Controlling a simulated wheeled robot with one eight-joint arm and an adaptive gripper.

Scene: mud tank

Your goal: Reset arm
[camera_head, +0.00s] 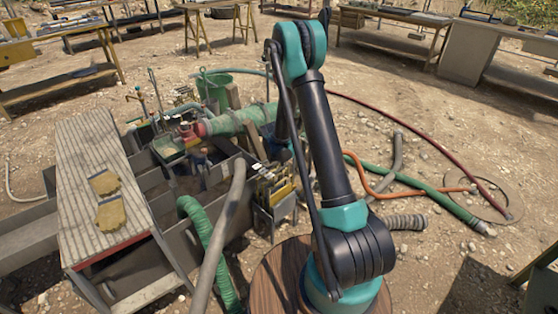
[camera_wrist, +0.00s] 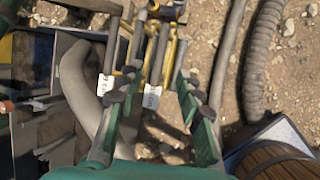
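My gripper (camera_wrist: 148,66) shows in the wrist view with its two green and dark fingers spread apart. Yellow-handled tools (camera_wrist: 160,60) with white tags (camera_wrist: 151,96) appear between and beyond the fingers; I cannot tell how far below they are, and no grip on them shows. In the head view my arm (camera_head: 325,140) rises from its round base, bends at a high elbow and comes down behind its own upper link. The gripper end is mostly hidden there, near the rack of yellow-handled tools (camera_head: 273,185).
A slatted bench (camera_head: 90,160) with yellow gloves (camera_head: 108,200) stands left beside grey tank walls. A green pipe (camera_head: 240,120), green bucket (camera_head: 214,88) and several hoses surround the arm. A thick grey hose (camera_wrist: 85,85) passes left of the fingers. Open dirt lies right.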

